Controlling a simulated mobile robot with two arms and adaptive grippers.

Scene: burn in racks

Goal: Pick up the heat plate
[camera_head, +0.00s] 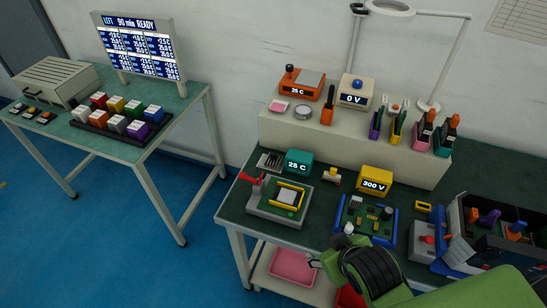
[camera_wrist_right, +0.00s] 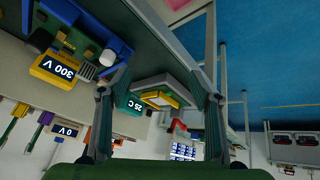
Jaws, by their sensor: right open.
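An orange unit (camera_head: 302,84) with a flat grey plate on top, a knob and a "25 C" display sits on the raised shelf's left end; it looks like the heat plate. A teal box (camera_head: 299,162), also reading "25 C", stands on the bench below and shows in the right wrist view (camera_wrist_right: 128,104). My right gripper (camera_head: 327,252) is low over the bench's front edge, left of the blue circuit board (camera_head: 365,222). In the wrist view its two fingers (camera_wrist_right: 158,88) are spread, with nothing held. It is well apart from the orange unit. My left gripper is out of view.
A grey fixture (camera_head: 279,201) with a yellow frame and red lever stands front left on the bench. A yellow "300 V" box (camera_head: 375,181) is behind the board. Tool holders and a lamp (camera_head: 390,8) crowd the shelf. An open toolbox (camera_head: 490,232) is at right.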

